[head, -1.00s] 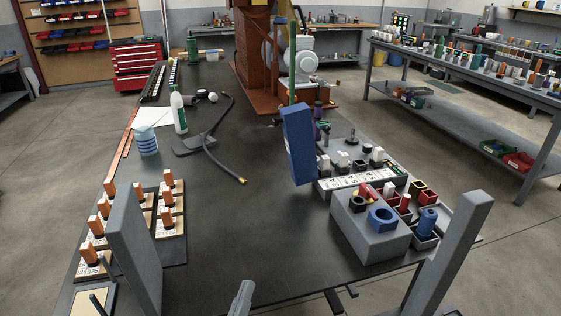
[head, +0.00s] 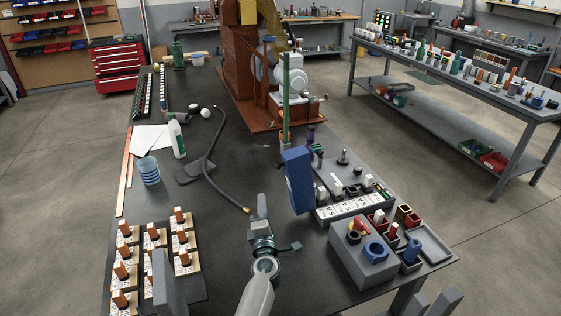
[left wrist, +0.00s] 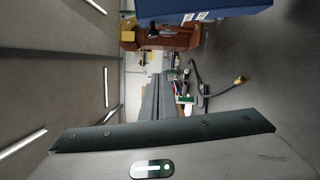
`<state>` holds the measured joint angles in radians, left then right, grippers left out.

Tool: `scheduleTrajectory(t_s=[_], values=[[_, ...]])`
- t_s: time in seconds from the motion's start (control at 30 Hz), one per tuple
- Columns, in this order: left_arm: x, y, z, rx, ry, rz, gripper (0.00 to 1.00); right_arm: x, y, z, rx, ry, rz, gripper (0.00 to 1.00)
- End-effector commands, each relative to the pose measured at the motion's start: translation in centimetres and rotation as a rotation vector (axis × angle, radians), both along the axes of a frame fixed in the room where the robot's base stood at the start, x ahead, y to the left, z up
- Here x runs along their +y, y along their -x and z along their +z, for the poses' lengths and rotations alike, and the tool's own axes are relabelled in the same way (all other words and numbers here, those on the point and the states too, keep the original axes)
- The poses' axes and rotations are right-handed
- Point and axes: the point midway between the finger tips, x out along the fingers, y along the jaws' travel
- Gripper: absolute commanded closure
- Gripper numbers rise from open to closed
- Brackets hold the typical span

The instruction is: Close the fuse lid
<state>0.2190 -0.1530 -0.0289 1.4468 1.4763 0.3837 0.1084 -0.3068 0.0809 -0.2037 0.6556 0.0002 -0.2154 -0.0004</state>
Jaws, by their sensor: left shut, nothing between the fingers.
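The fuse lid appears to be the blue slab (head: 298,180), standing steeply upright at the left end of the labelled fuse block (head: 354,204). It stands open, and the white fuses (head: 337,189) on the block are uncovered. My left gripper (head: 258,200) is shut and empty over the dark table, to the left of the blue slab and apart from it. The slab's edge also shows at the top of the left wrist view (left wrist: 200,9). My right gripper is not in view.
A grey block with coloured sockets (head: 365,258) stands in front of the fuse block. A green post (head: 285,100) rises behind the slab. A black hose (head: 212,155) lies to the left. Small labelled boards (head: 183,262) fill the table's near left. The table's middle is mostly clear.

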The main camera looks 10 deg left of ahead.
Motion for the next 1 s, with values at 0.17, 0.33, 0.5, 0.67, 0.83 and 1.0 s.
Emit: scheduleTrajectory(t_s=[0.17,0.33,0.5,0.67,0.83,1.0], values=[[0.1,-0.7,0.4,0.005,0.043,0.008,1.0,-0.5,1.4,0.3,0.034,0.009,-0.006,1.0],[0.1,-0.7,0.4,0.004,0.041,0.008,1.0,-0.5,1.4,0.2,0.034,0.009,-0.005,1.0],[0.1,-0.7,0.4,0.003,0.04,0.007,1.0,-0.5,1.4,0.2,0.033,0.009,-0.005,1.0],[0.3,-1.3,0.4,0.002,0.04,0.008,1.0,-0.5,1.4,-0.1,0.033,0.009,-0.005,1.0],[0.9,-2.9,0.4,0.002,0.038,0.008,1.0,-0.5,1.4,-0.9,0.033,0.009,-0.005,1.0],[1.6,-4.8,0.5,0.001,0.039,0.008,1.0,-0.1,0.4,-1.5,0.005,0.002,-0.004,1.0]])
